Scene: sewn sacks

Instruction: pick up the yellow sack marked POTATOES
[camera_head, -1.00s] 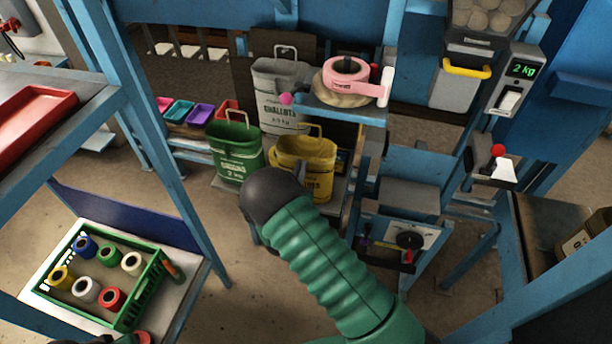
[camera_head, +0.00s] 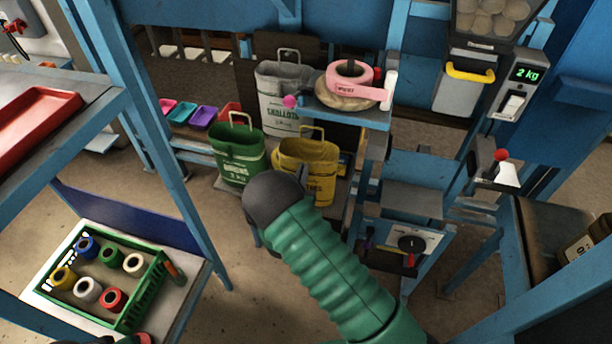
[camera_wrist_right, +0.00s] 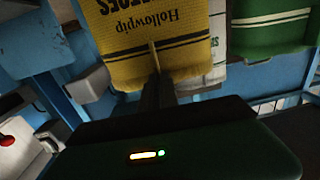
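The yellow sack (camera_head: 318,156) stands upright with its handle raised, beside the green sack on a low platform. Dark lettering ending in "TOES" shows on it, partly hidden by my right arm. In the right wrist view the yellow sack (camera_wrist_right: 183,28) appears upside down, with "Hollowpip" on its front. My right gripper (camera_head: 302,174) is in front of the sack, below its handle. In the right wrist view the dark fingers of my right gripper (camera_wrist_right: 158,80) overlap the sack's edge, close together; a thin tan strip shows at their tips. Contact is unclear.
A green sack (camera_head: 238,158) stands left of the yellow one, and a grey-white shallots sack (camera_head: 281,92) stands behind. A blue shelf (camera_head: 345,115) holding a pink tape roll (camera_head: 350,76) overhangs nearby. A blue post (camera_head: 160,150) stands to the left. A green crate (camera_head: 150,292) of spools sits lower left.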

